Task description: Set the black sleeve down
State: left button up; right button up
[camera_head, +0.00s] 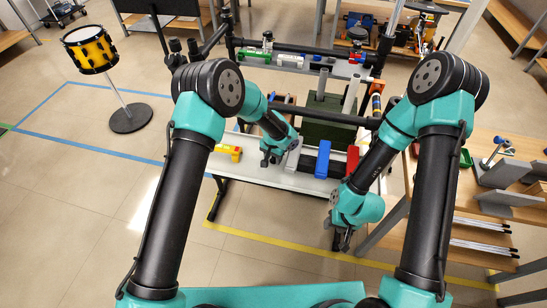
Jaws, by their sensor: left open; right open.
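A dark, sleeve-like piece (338,168) lies on the white table (260,174), partly covered by an upright blue part (322,159) and beside a red part (352,161). I cannot tell for certain that it is the black sleeve. My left gripper (270,160) is open, low over the table to the left of the blue part, close to a grey piece (293,155). My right gripper (342,241) is open and empty, hanging in front of the table's front edge, apart from the dark piece.
A yellow part (229,152) lies at the table's left. A dark green box (326,130) and a rack with black rails (300,48) stand behind. A wooden bench (460,200) with grey brackets is at the right. A yellow drum (89,50) stands far left.

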aim_at(273, 161)
pick_arm(q)
notch_tip(273, 161, up, 12)
dwell(0.5)
dwell(0.3)
pick_arm(e)
jog(key=shift+o, duration=0.5)
